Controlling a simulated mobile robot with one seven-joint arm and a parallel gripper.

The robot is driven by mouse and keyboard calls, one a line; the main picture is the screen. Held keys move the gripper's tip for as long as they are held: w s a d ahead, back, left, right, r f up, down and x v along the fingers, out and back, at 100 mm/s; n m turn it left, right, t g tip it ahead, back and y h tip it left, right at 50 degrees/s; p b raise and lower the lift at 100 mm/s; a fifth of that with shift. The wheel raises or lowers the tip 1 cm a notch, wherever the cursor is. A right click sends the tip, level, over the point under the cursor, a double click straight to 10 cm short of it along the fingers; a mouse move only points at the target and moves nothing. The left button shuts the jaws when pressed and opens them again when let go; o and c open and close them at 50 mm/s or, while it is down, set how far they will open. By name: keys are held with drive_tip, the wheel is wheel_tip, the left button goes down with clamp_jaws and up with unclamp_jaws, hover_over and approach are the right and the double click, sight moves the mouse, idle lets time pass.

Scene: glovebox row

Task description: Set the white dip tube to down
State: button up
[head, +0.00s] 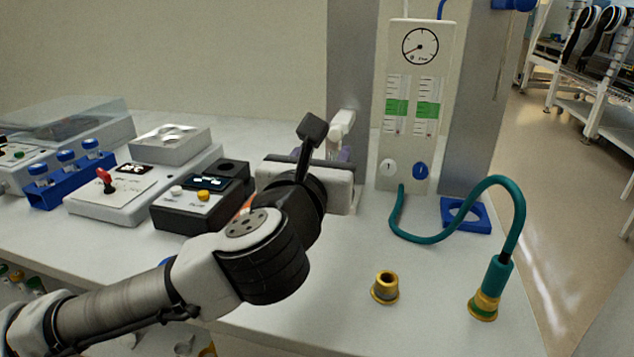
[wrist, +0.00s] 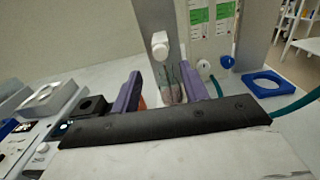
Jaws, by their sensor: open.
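A white knob-like part, which looks like the dip tube's end (wrist: 160,43), sticks out in front of a grey upright in the wrist view. It also shows in the head view (head: 343,122), just beyond my gripper. My gripper (wrist: 162,88) has two purple fingers, spread apart on the near side of it and below it in the picture. A small clear vessel with pinkish contents and thin dark lines (wrist: 170,88) shows between the fingers; I cannot tell whether they touch it. In the head view my wrist hides most of the fingers and the vessel.
A gauge panel (head: 416,100) with a white and a blue knob stands right of my gripper. A teal hose (head: 515,215) arcs over the bench at the right. A brass fitting (head: 385,287) stands in front. A black box with buttons (head: 200,200) lies left.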

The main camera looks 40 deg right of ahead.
drive_tip(key=b+v, duration=0.2)
drive_tip(key=v, duration=0.1)
drive_tip(key=shift+s+b, duration=0.1)
drive_tip(key=shift+b, duration=0.2)
idle(0.4)
